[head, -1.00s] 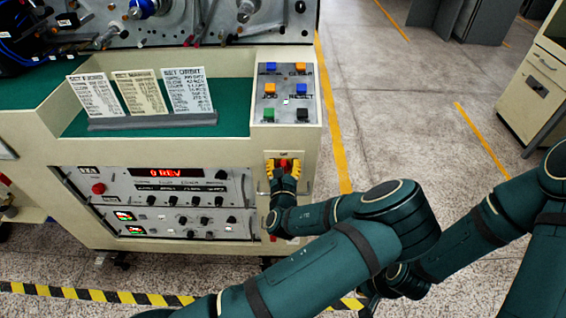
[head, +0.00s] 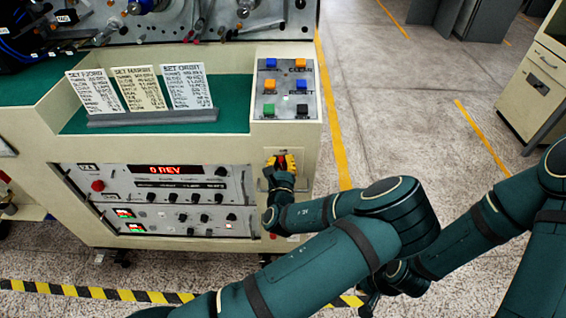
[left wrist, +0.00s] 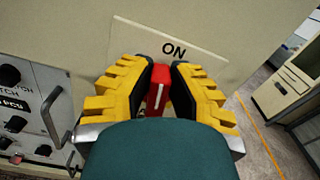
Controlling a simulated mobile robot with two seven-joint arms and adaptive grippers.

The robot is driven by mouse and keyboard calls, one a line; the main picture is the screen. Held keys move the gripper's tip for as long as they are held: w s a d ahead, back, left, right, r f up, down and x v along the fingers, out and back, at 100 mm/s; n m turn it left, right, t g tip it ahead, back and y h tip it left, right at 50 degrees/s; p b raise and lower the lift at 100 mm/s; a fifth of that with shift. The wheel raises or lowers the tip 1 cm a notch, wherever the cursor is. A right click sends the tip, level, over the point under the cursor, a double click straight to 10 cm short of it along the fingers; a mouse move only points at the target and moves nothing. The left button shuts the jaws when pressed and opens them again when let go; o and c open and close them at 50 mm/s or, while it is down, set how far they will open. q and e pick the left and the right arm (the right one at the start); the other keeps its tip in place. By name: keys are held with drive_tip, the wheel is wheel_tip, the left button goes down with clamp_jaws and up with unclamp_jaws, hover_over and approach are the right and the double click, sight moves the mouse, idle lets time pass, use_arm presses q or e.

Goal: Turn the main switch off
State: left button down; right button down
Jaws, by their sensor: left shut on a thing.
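The main switch has a red handle (left wrist: 159,88) with a white line, on a pale plate (left wrist: 136,38) marked ON. In the head view the red handle (head: 282,161) shows on the right front of the cream console, below the push buttons. My left gripper (left wrist: 162,80) has its yellow fingers with dark pads shut on the handle, one on each side. In the head view the left gripper (head: 281,160) covers most of the switch. My right gripper (head: 369,296) is low behind my left arm, mostly hidden, and its fingers cannot be made out.
A push-button panel (head: 285,95) lies above the switch. A control panel (head: 155,185) with a red 0 REV display is to its left. Three cards (head: 140,90) stand on the green top. The floor right of the console is clear, up to a cabinet (head: 535,85).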

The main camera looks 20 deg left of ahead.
use_arm(q)
drive_tip(key=n, duration=0.2)
drive_tip(key=a+n+b, duration=0.1)
drive_tip(key=n, duration=0.1)
drive_tip(key=shift+s+a+f+n, duration=0.1)
drive_tip(key=shift+f+n, duration=0.1)
drive_tip(key=shift+n, duration=0.1)
drive_tip(key=shift+s+a+f+n+b, duration=0.1)
drive_tip(key=shift+a+f+n+b, duration=0.25)
drive_tip(key=shift+n, duration=1.5)
drive_tip(key=shift+f+n+b, duration=0.1)
drive_tip(key=shift+f+n, duration=0.3)
drive_tip(key=shift+n, duration=1.4)
drive_tip(key=shift+s+a+f+n+b, duration=0.1)
drive_tip(key=shift+a+f+n+b, duration=0.25)
drive_tip(key=shift+n, duration=1.5)
drive_tip(key=shift+d+f, duration=0.1)
drive_tip(key=shift+d, duration=0.05)
drive_tip(key=c, duration=0.9)
unclamp_jaws()
drive_tip(key=shift+w, duration=0.1)
